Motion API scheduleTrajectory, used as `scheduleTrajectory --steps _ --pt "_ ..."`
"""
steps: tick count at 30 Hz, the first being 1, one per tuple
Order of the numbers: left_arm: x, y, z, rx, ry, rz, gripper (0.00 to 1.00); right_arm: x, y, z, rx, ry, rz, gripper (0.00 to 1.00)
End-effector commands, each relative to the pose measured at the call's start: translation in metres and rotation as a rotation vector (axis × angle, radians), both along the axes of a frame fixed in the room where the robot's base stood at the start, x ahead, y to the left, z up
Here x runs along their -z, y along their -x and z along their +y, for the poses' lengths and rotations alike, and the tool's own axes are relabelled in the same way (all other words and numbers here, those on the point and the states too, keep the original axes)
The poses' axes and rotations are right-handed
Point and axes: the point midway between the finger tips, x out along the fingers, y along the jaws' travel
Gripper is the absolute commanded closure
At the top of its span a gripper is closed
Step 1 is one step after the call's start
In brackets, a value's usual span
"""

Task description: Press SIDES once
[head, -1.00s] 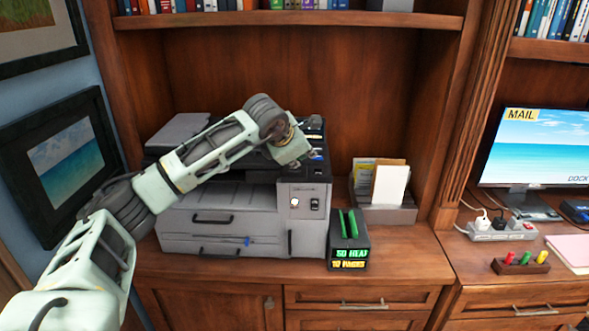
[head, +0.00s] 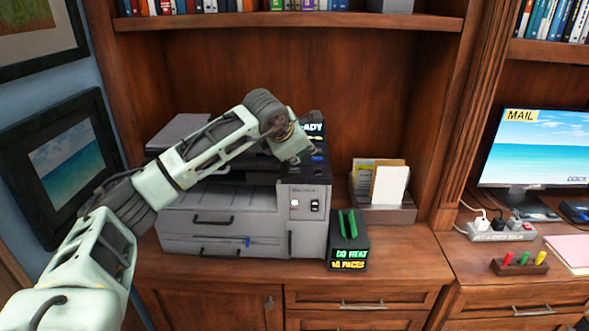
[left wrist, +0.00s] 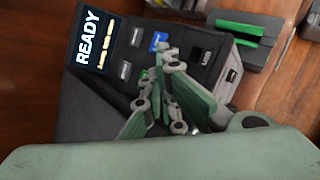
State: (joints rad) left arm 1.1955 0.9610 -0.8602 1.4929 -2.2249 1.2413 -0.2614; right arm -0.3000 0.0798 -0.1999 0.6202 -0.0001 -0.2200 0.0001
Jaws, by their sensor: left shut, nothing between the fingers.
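The grey printer (head: 240,215) stands on the wooden cabinet. Its dark control panel (left wrist: 185,62) has a lit READY screen (left wrist: 90,43), a blue button (left wrist: 159,41) and several grey buttons, one of them (left wrist: 124,70) near the screen. The button labels are too small to read, so I cannot tell which is SIDES. My left gripper (head: 303,157) is over the panel's front part; in the left wrist view its green-padded fingers (left wrist: 163,90) are shut and empty. They cover part of the panel, and I cannot tell whether they touch a button. My right gripper is out of view.
A small black box (head: 347,240) with green slots and a lit display stands right of the printer. A paper holder (head: 385,212) is behind it. A monitor (head: 535,150) and a power strip (head: 502,231) are farther right. A shelf (head: 290,21) runs above.

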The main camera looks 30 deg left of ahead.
Motion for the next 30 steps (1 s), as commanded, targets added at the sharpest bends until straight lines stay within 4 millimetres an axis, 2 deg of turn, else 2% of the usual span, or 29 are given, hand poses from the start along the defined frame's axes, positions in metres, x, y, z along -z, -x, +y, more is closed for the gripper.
scheduleTrajectory --steps 15,30 --pt "-0.049 0.0 0.0 0.0 0.001 -0.001 1.0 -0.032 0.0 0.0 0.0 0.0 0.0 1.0" --pt "-0.049 0.0 0.0 0.001 0.0 -0.001 1.0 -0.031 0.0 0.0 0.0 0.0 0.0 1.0"
